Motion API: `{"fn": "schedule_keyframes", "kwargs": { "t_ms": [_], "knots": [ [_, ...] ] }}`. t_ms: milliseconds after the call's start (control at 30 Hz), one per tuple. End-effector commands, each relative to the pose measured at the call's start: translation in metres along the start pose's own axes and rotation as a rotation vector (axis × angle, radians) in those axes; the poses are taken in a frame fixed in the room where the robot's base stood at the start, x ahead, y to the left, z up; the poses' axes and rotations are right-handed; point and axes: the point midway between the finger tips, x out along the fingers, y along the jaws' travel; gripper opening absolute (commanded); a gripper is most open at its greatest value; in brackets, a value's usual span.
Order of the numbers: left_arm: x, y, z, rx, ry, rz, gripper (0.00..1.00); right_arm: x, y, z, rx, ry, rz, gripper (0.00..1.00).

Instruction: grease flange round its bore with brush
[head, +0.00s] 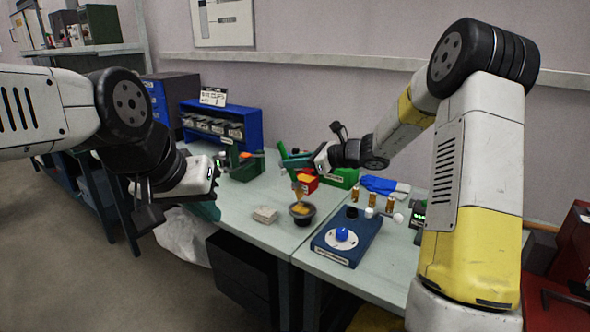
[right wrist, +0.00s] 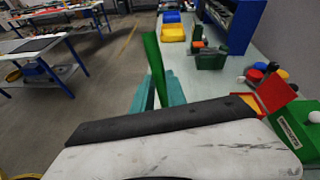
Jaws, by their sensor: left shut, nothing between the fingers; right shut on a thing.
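A small pale stack (head: 265,214) lies left of the bowl. Several small vials (head: 372,200), white caps and blue gloves (head: 379,184) lie to the right.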

Motion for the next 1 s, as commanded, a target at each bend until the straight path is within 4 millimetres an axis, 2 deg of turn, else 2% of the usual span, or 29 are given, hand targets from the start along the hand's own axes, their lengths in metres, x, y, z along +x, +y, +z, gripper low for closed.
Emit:
{"fn": "schedule_keyframes", "kwargs": {
  "t_ms": [100,267,1000],
  "knots": [
    [0.0,0.0,0.0,0.0,0.0,0.0,0.0,-0.003,0.001,0.011,-0.002,-0.001,0.0,0.0],
    [0.0,0.0,0.0,0.0,0.0,0.0,0.0,-0.004,0.002,0.019,0.0,0.0,0.001,0.0],
    [0.0,0.0,0.0,0.0,0.0,0.0,0.0,-0.005,0.002,0.02,0.0,0.0,0.001,0.0]
  ]
}}
